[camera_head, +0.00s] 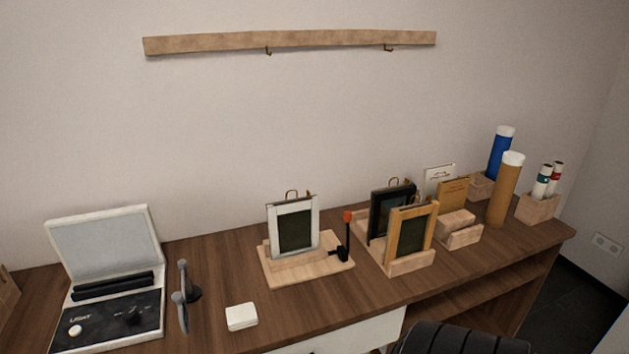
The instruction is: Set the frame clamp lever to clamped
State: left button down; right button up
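The clamp lever (346,236) is a black stick with an orange-red knob, standing close to upright. It sits at the right end of a light wooden clamp base (306,274) on the table, next to a black block. A white picture frame (294,228) with a dark panel and a brass loop on top stands in the base. The lever is apart from the frame's right side. Neither of my grippers shows in this view, and nothing touches the lever.
Wooden holders with a black frame (379,213) and an oak frame (411,232) stand close right of the lever. A dark ribbed object (455,339) is at the front edge.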

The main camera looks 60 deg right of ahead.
aim_at(347, 214)
jog(key=z, duration=2)
